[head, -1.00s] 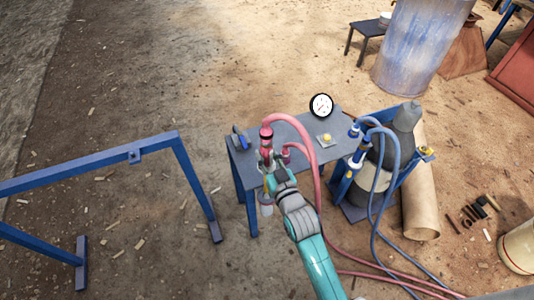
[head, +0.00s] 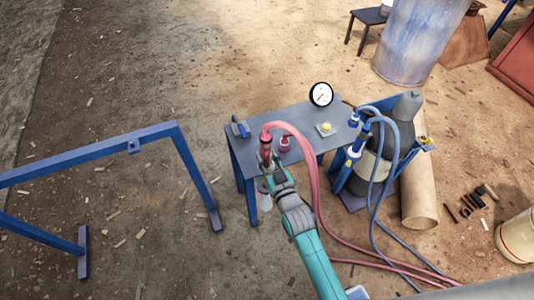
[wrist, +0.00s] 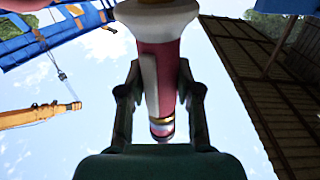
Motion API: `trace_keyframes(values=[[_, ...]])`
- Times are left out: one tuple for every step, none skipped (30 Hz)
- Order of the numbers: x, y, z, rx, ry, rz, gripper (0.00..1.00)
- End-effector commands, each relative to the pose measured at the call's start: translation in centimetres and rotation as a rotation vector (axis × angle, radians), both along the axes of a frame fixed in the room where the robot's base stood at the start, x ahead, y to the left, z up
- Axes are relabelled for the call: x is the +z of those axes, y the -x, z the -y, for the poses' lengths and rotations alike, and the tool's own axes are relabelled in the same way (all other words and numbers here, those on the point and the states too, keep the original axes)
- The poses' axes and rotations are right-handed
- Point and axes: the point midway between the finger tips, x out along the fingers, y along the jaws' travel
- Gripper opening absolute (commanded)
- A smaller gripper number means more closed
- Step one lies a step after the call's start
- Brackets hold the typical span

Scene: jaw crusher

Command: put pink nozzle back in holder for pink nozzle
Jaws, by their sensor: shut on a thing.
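The pink nozzle (head: 266,136) is held upright in my gripper (head: 265,158), with its pink hose curving away from its top. In the wrist view, my gripper (wrist: 158,85) has its two fingers closed on either side of the nozzle's pink body (wrist: 168,55), which has a white lever and a banded tip. A small pink holder (head: 284,144) stands on the grey table, just right of the nozzle in the head view and apart from it. I cannot tell the nozzle's height above the table.
The grey table (head: 235,140) also bears a blue clamp-like tool (head: 240,127), a yellow button plate (head: 325,128) and a round gauge (head: 321,94). A gas cylinder (head: 403,130) with blue hoses stands right of it. A blue frame (head: 90,160) stands left, with bare ground between.

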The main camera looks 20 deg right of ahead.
Motion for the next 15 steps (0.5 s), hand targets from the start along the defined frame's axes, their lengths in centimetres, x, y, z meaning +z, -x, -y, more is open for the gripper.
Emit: trace_keyframes(values=[[-0.3,0.0,0.0,0.0,0.0,0.001,0.0],[-0.6,0.0,0.0,0.0,0.0,0.0,0.0],[-0.8,0.0,0.0,0.0,0.0,0.0,0.0],[-1.0,0.0,0.0,0.0,0.0,0.0,0.0],[-1.2,0.0,0.0,0.0,0.0,0.001,0.0],[-1.5,0.0,0.0,0.0,0.0,0.001,0.0],[-1.7,0.0,0.0,0.0,0.0,0.0,0.0],[-1.9,0.0,0.0,0.0,0.0,0.0,0.0],[-2.2,0.0,0.0,0.0,0.0,0.0,0.0],[-2.4,0.0,0.0,0.0,0.0,0.0,0.0],[-2.6,0.0,0.0,0.0,0.0,0.001,0.0],[-2.9,0.0,0.0,0.0,0.0,0.0,0.0],[-3.1,0.0,0.0,0.0,0.0,0.0,0.0],[-3.3,0.0,0.0,0.0,0.0,0.0,0.0],[-3.5,0.0,0.0,0.0,0.0,0.0,0.0]])
